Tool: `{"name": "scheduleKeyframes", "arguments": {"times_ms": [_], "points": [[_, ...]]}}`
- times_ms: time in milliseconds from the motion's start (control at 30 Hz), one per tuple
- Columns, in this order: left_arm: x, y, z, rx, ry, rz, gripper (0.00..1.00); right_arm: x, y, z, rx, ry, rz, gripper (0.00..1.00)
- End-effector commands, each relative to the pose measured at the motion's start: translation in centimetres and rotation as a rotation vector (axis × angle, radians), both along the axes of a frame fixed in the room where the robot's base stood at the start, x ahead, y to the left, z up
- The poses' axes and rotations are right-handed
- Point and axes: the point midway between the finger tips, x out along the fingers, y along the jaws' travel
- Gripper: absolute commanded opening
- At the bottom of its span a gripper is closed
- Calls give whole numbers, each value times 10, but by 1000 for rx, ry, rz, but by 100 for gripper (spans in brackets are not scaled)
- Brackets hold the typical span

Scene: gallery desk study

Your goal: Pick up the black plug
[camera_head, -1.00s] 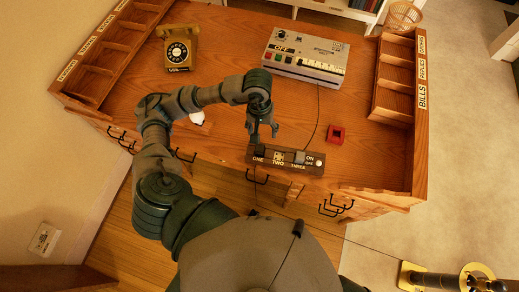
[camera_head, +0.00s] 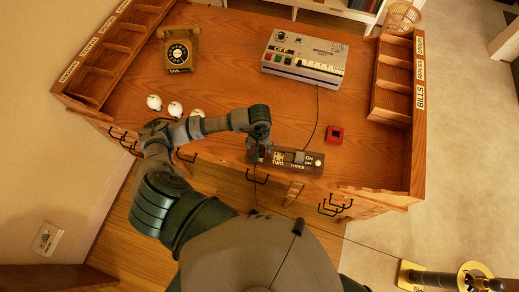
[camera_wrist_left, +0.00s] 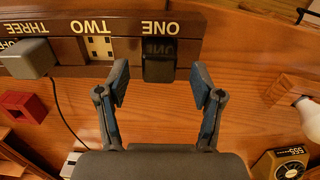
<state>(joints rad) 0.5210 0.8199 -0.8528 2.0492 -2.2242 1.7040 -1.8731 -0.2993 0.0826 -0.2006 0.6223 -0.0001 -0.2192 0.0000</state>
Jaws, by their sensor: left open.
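The black plug (camera_wrist_left: 158,62) sits at the socket labelled ONE on the dark power strip (camera_wrist_left: 190,28) in the left wrist view. My left gripper (camera_wrist_left: 160,82) is open, with its fingertips spread on either side just short of the plug. In the head view, my left gripper (camera_head: 257,157) is over the left end of the power strip (camera_head: 316,168) and hides the black plug. A grey plug (camera_wrist_left: 28,58) sits at THREE. The socket at TWO (camera_wrist_left: 100,47) shows bare. My right gripper is out of view.
A red block (camera_head: 334,134) lies behind the strip. A grey device (camera_head: 304,58) and a yellow dial phone (camera_head: 179,50) stand farther back. Several white bulbs (camera_head: 154,102) are at the left. Wooden racks flank the desk. The middle desktop is clear.

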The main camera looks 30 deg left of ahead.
Motion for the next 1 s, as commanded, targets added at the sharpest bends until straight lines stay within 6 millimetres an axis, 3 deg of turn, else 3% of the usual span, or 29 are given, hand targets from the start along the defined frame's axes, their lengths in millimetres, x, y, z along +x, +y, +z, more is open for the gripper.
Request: {"name": "scheduleKeyframes", "arguments": {"times_ms": [133,400,467,667,700,1000], "points": [[0,0,-18,0,1,1,67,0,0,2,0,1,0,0],[0,0,-23,-1,-1,0,67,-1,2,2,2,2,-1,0],[0,0,-22,-1,-1,0,54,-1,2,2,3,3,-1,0],[0,0,-22,-1,-1,0,4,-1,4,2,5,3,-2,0],[0,0,-22,-1,-1,0,0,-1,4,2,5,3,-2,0],[1,0,-21,-1,-1,0,0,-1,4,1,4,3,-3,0]]}}
